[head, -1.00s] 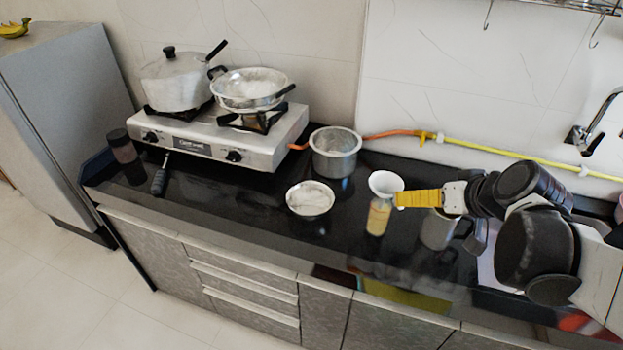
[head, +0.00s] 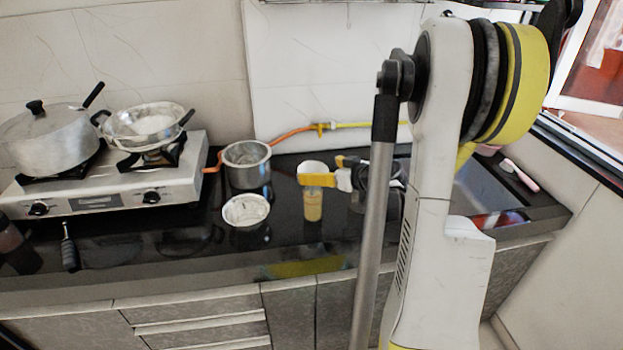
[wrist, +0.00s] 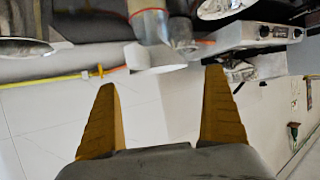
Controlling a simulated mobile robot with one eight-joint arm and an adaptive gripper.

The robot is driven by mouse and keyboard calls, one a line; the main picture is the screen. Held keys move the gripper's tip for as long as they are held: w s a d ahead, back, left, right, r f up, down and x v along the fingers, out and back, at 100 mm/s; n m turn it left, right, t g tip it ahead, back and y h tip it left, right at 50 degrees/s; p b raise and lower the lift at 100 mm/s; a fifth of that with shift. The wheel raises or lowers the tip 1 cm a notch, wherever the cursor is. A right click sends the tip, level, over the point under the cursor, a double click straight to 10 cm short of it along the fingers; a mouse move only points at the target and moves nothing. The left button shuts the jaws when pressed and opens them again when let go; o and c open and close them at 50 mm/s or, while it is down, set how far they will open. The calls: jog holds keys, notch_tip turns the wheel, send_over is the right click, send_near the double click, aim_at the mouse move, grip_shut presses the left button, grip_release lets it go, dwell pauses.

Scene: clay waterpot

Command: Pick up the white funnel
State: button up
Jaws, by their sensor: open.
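The white funnel (head: 311,166) sits in the mouth of a bottle with yellowish contents (head: 313,207) on the black counter. My gripper (head: 319,171) is open at the funnel. One yellow finger crosses in front of the funnel and hides its middle; the other shows behind and to its right. In the wrist view, which looks upside down, the funnel (wrist: 155,58) shows beyond and between the spread fingertips of my gripper (wrist: 160,80). Whether a finger touches the funnel cannot be told.
A steel pot (head: 247,172) and a bowl (head: 246,210) stand close on the left. The stove (head: 110,190) holds a lidded pot (head: 50,140) and a pan (head: 150,125). A yellow and orange hose (head: 350,126) runs behind along the wall.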

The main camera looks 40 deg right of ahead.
aim_at(314, 170)
jog(key=b+x, duration=0.1)
jog(key=x, duration=0.1)
jog(key=b+x, duration=0.1)
jog(key=x, duration=0.2)
jog(key=shift+f, duration=0.4)
jog(key=c, duration=1)
jog(key=shift+c, duration=0.2)
